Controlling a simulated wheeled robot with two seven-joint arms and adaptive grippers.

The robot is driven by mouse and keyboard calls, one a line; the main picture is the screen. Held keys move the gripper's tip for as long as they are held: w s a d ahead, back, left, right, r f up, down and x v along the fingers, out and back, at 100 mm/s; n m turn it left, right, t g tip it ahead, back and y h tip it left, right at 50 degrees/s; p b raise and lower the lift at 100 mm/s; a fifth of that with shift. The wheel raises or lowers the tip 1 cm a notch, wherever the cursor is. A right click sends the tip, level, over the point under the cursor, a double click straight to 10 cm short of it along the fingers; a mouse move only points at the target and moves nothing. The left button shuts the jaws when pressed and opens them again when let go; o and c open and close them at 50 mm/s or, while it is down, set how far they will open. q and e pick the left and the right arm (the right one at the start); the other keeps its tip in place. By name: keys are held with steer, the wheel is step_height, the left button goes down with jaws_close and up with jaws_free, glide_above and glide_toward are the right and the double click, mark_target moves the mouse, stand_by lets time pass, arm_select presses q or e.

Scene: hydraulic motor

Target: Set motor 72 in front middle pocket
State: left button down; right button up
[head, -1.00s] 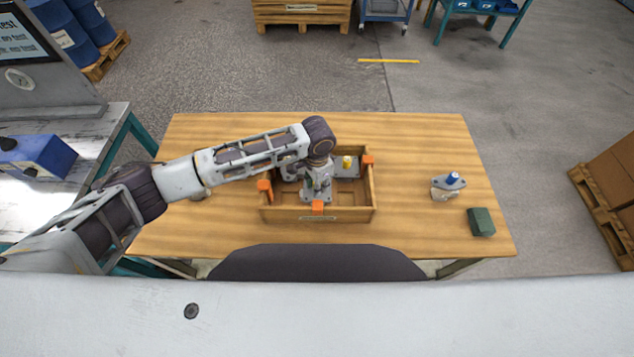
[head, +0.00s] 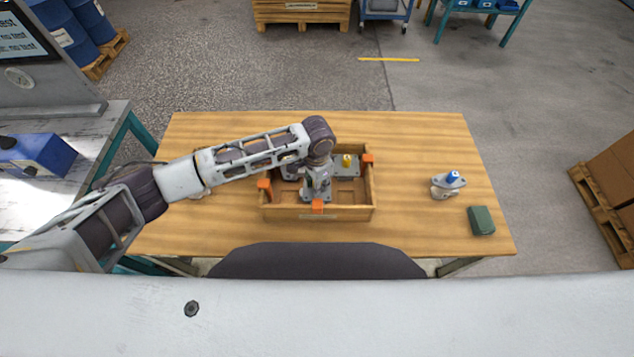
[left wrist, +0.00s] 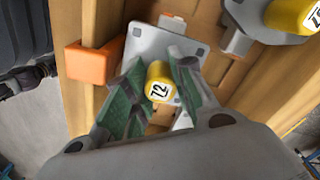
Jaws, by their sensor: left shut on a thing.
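Motor 72 (left wrist: 158,82) has a yellow cap marked 72 and a grey flange. My left gripper (left wrist: 152,95) is shut on it, green pads on both sides of the cap. In the head view my left gripper (head: 318,178) points down over the front middle of the wooden box (head: 345,213), by the front orange clip (head: 318,206). The motor looks upright inside the box there. Whether it rests on the floor or hangs just above, I cannot tell. My right gripper is not in view.
A yellow-capped motor (head: 347,161) stands at the box's back right. A blue-capped motor (head: 448,186) and a green case (head: 481,221) are on the table's right. The table between them and the box is clear.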

arm_select(q)
steer(key=shift+f, duration=0.3)
stand_by(0.6)
steer(key=c, duration=1.2)
jaws_free()
steer(key=shift+o, duration=0.4)
steer(key=shift+f, duration=0.15)
step_height(320, 180, up, 12)
